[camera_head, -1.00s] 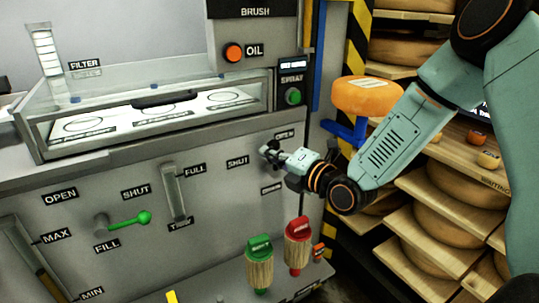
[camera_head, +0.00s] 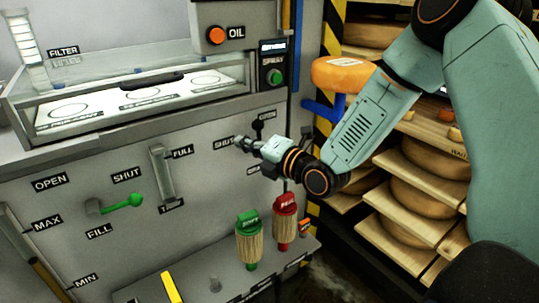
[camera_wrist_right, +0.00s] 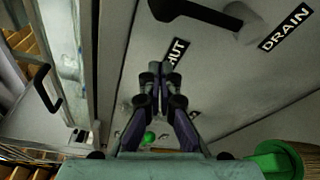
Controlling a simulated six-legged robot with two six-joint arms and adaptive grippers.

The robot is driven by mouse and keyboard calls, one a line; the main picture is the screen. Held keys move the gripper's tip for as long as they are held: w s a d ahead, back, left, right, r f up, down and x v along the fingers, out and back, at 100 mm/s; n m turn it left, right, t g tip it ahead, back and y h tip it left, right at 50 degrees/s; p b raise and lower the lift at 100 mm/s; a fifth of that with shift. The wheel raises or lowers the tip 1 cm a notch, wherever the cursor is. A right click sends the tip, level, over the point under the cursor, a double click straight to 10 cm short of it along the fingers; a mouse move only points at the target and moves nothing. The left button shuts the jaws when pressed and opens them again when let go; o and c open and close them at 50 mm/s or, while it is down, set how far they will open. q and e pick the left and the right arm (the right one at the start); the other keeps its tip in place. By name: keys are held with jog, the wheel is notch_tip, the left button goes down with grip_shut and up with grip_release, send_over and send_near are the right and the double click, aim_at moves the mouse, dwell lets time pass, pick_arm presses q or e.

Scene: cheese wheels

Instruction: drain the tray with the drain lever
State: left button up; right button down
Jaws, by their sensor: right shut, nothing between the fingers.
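The drain lever (camera_wrist_right: 195,12) is black and shows at the top of the right wrist view. Its handle points away from the DRAIN label (camera_wrist_right: 286,27), which puts it upward toward the OPEN label (camera_head: 267,114) in the head view. My right gripper (camera_head: 240,141) is shut and empty, in front of the panel by the SHUT label. In the right wrist view its fingertips (camera_wrist_right: 161,72) are together, apart from the lever. The clear-walled tray (camera_head: 60,131) stands on top of the counter; I cannot tell if it holds liquid. My left gripper is out of view.
A green-knobbed fill lever (camera_head: 122,202) sits left on the panel. Green (camera_head: 249,240) and red (camera_head: 285,222) brushes stand below my right gripper. Shelves of cheese wheels (camera_head: 408,165) and an orange wheel on a blue support (camera_head: 340,74) are to the right.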

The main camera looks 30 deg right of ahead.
jog(key=p+v, duration=0.4)
jog(key=v, duration=0.4)
jog(key=shift+f, duration=0.2)
